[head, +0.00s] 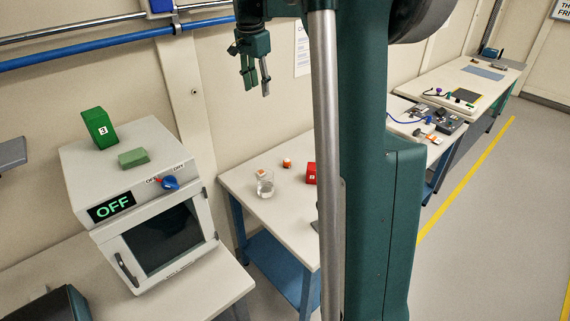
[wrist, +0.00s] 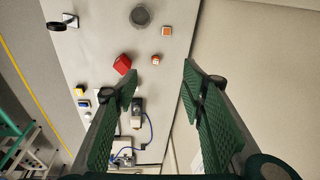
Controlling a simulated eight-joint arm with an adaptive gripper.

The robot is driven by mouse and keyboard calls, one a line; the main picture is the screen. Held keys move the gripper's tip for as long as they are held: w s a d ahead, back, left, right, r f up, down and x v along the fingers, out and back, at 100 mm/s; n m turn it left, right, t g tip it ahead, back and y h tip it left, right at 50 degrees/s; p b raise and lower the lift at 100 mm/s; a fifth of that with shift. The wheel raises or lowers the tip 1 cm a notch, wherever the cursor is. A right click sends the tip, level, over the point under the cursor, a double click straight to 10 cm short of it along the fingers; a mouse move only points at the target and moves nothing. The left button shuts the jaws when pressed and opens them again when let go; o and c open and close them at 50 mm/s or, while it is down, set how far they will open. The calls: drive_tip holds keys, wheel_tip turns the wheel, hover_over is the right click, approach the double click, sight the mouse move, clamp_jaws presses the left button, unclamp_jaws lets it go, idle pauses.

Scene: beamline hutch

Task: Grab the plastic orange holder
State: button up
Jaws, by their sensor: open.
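My gripper (head: 258,90) hangs in the air, fingers pointing down, open and empty; its two green fingers stand wide apart in the wrist view (wrist: 161,78). Two small orange things are on the pale table below, apart from the fingers. One is a small orange piece (head: 287,163), which also shows between the fingertips and beyond them in the wrist view (wrist: 155,60). The other is a square orange piece with a pale border (wrist: 167,31), partly behind the glass beaker in the head view (head: 262,172). I cannot tell which is the holder.
The beaker (head: 265,186) and a red block (head: 310,174) stand close by on the table (head: 240,190). An oven marked OFF (head: 148,205) carries a green block (head: 99,127) and stands left. My column hides the table's right part. A wall (wrist: 250,60) lies behind.

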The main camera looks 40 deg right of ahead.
drive_tip(key=w+d+f+m+g, duration=0.1)
drive_tip(key=w+d+f+m, duration=0.2)
drive_tip(key=d, duration=0.6)
drive_tip(key=w+d+f+m+g, duration=0.1)
drive_tip(key=w+d+f+m, duration=0.1)
drive_tip(key=d+f, duration=0.5)
hover_over(287, 160)
drive_tip(key=shift+y, duration=0.3)
drive_tip(key=f, duration=2.8)
drive_tip(key=shift+w+a+f, duration=0.25)
drive_tip(key=shift+w+a, duration=0.05)
drive_tip(key=shift+w, duration=0.05)
drive_tip(key=shift+f, duration=0.3)
drive_tip(key=shift+s+d+f, duration=0.1)
drive_tip(key=shift+d+f, duration=0.05)
drive_tip(key=shift+f, duration=1.1)
drive_tip(key=shift+s+d+f+b, duration=0.1)
drive_tip(key=shift+s+f+b, duration=0.1)
drive_tip(key=shift+f, duration=1.1)
drive_tip(key=shift+s+d+f+b, duration=0.1)
drive_tip(key=shift+f+b, duration=0.05)
drive_tip(key=shift+f, duration=1.15)
drive_tip(key=c, duration=1)
